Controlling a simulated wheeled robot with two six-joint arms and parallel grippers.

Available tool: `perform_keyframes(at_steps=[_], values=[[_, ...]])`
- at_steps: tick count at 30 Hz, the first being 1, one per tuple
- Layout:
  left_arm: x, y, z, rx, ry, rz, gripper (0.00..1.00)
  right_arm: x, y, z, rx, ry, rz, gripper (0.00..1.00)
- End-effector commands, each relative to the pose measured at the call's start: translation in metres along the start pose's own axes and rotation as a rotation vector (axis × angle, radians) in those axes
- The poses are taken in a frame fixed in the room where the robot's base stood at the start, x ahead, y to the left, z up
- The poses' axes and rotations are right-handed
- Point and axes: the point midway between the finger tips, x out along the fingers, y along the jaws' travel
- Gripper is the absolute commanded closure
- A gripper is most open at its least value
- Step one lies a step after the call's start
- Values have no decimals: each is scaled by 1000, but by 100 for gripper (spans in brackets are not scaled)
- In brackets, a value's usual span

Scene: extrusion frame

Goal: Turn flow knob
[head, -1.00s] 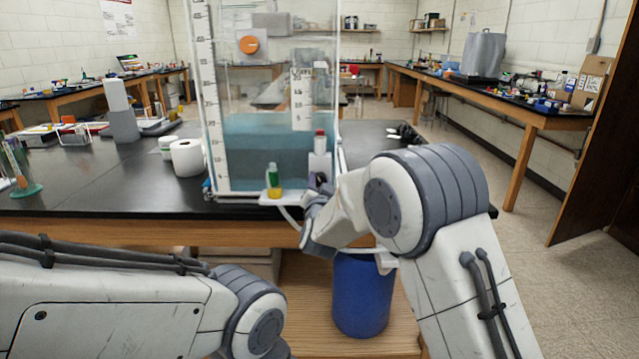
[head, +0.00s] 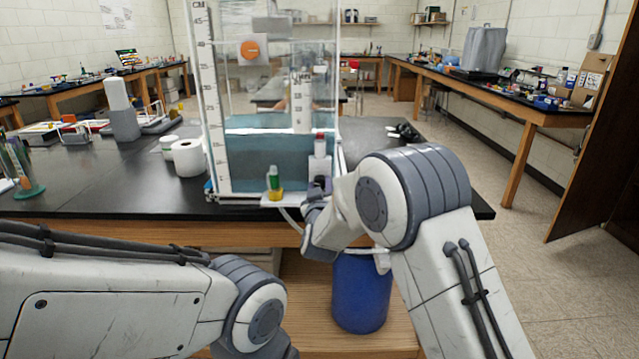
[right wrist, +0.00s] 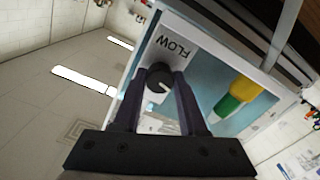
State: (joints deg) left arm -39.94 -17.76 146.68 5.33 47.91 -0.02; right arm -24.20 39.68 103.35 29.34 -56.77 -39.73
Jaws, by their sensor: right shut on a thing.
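The flow knob (right wrist: 157,83) is a round black dial with a white pointer line, on a white panel marked FLOW (right wrist: 190,58) in the right wrist view. My right gripper (right wrist: 160,78) has one dark finger on each side of the knob and is shut on it. In the head view, my right gripper (head: 318,187) reaches the lower right front of the clear water tank (head: 262,160), and its fingers hide most of the knob. My left arm crosses the lower left of the head view; its gripper is out of the picture.
A green and yellow vial (head: 274,184) stands on a small white ledge beside my right gripper. A paper roll (head: 188,158) stands on the black bench (head: 110,185) to the left. A blue bucket (head: 361,292) stands below the bench edge.

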Motion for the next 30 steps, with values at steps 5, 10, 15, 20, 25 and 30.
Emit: perform_keyframes(at_steps=[5, 10, 15, 20, 25, 30], values=[[-5, 0, 0, 0, 0, 0, 50, 0, -1, 1, -101, -4, -4, 100], [-8, 0, 0, 0, 0, 0, 50, 0, -1, 1, -161, -3, -4, 100], [-8, 1, 0, 0, 0, 0, 50, 0, -1, 2, -190, -3, -3, 100], [-8, 1, 0, 0, 0, 0, 50, 0, -1, 2, -197, -4, -3, 100], [-8, 1, 0, 0, 0, 0, 50, 0, -1, 2, -197, -4, -3, 100], [-8, 1, 0, 0, 0, 0, 50, 0, -1, 2, -196, -4, -3, 32]])
